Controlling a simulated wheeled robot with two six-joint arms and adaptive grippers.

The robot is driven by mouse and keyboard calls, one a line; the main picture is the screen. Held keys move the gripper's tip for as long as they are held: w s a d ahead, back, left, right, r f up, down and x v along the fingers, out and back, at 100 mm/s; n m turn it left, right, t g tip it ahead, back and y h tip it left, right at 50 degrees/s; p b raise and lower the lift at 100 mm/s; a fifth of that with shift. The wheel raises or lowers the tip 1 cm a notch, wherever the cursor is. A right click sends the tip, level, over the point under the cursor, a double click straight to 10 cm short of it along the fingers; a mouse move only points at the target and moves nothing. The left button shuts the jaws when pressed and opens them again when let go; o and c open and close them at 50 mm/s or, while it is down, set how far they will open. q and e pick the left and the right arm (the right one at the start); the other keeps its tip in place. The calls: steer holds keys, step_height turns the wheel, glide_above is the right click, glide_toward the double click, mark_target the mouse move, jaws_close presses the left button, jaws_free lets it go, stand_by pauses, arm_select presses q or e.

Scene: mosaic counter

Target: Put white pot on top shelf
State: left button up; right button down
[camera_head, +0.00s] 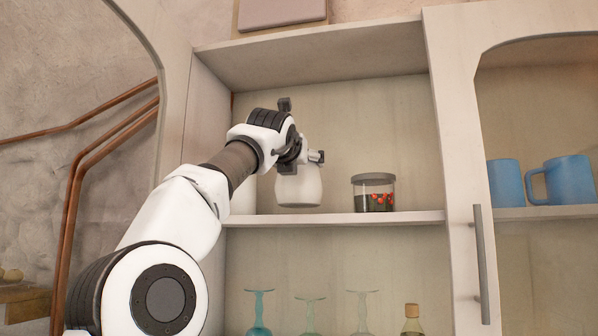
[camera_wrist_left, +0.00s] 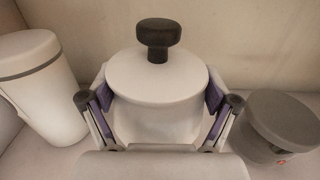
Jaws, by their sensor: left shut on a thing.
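The white pot (camera_head: 298,188) is at the upper open shelf (camera_head: 340,218) of the cabinet, upright. My left gripper (camera_head: 301,162) reaches in from the left and is shut on it. In the left wrist view the pot (camera_wrist_left: 158,88) has a white lid with a dark knob, and the fingers of my left gripper (camera_wrist_left: 158,115) press its two sides. The pot's base is at or just above the shelf board; I cannot tell if it touches. My right gripper is in neither view.
A glass jar with a grey lid (camera_head: 373,193) stands right of the pot. A white canister with a dark band (camera_wrist_left: 38,85) stands left of it. Glasses (camera_head: 310,312) and a bottle (camera_head: 411,320) are below. Blue mugs (camera_head: 568,180) are in the right cabinet.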

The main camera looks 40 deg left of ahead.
arm_select(q)
steer(key=shift+s+d+f, duration=0.15)
steer(key=shift+s+f, duration=0.15)
steer(key=shift+f, duration=0.35)
steer(key=shift+s+d+f, duration=0.15)
steer(key=shift+s+f, duration=0.1)
steer(key=shift+w+f, duration=0.2)
steer(key=shift+w, duration=0.1)
steer(key=o, duration=1.6)
steer(key=shift+f, duration=0.1)
steer(key=shift+s, duration=0.25)
steer(key=shift+r, duration=0.25)
steer(key=s+b, duration=0.1)
steer(key=b, duration=0.1)
steer(key=s+d+f+b, duration=0.1)
steer(key=s+b, duration=0.1)
steer(key=s+d+b, duration=0.1)
steer(key=b, duration=0.1)
steer(key=shift+s+d+f, duration=0.2)
steer(key=shift+s, duration=0.1)
steer(key=b+v, duration=0.1)
steer(key=v, duration=0.2)
steer(key=r+b+v, duration=0.1)
steer(key=b+v, duration=0.1)
steer(key=v, duration=0.1)
steer(key=shift+s+d+r, duration=0.1)
steer(key=shift+s+d, duration=0.1)
steer(key=shift+s, duration=0.05)
steer(key=shift+w, duration=0.1)
